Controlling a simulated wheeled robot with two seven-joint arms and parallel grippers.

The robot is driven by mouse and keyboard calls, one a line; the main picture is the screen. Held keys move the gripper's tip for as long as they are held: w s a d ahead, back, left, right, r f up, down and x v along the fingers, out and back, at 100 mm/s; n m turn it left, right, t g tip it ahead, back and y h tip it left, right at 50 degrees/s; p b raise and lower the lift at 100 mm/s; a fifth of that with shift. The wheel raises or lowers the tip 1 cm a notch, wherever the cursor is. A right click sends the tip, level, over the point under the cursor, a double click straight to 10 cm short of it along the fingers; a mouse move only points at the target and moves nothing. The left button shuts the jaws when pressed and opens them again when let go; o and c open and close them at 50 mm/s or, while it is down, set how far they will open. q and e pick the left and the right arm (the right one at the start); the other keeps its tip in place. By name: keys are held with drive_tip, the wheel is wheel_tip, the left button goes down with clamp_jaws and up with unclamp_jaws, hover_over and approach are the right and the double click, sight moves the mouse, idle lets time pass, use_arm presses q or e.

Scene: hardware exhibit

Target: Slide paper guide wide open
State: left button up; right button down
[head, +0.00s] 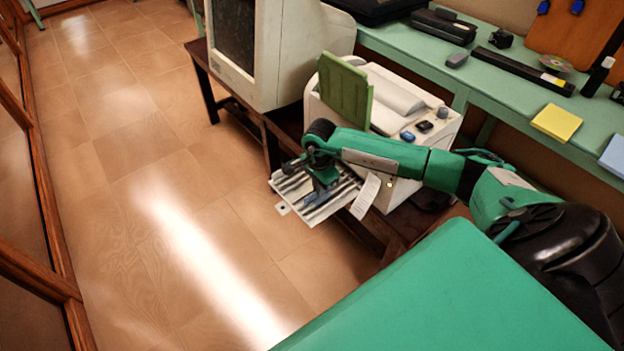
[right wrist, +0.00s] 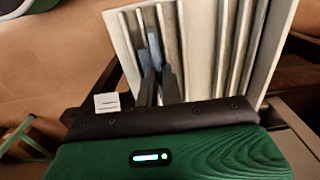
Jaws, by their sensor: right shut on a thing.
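The white printer (head: 385,105) stands on a dark wooden stand, with an upright green panel (head: 343,92) at its back left. Its ribbed white tray (head: 290,208) sticks out low at the front, over the floor. The tray also fills the upper middle of the right wrist view (right wrist: 262,50). My right gripper (head: 318,192) points down onto the tray. In the right wrist view its narrow fingers (right wrist: 155,68) are shut on a thin upright rib, which I take as the paper guide (right wrist: 161,22). The fingers hide much of it. My left gripper is out of view.
A white boxy machine (head: 285,50) stands left of the printer. A green bench (head: 480,85) behind holds dark devices and yellow notes (head: 557,121). A white paper tag (head: 366,196) hangs by the tray. The tiled floor (head: 150,200) on the left is clear.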

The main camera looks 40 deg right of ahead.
drive_tip(key=s, duration=0.3)
drive_tip(key=shift+s+d, duration=0.15)
drive_tip(key=shift+s, duration=0.25)
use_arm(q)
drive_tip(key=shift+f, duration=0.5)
use_arm(e)
drive_tip(key=c, duration=1.6)
unclamp_jaws()
drive_tip(key=shift+o, duration=0.2)
drive_tip(key=shift+r, duration=0.1)
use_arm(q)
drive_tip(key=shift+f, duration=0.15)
use_arm(e)
wheel_tip(320, 180, up, 14)
drive_tip(key=shift+f, duration=0.2)
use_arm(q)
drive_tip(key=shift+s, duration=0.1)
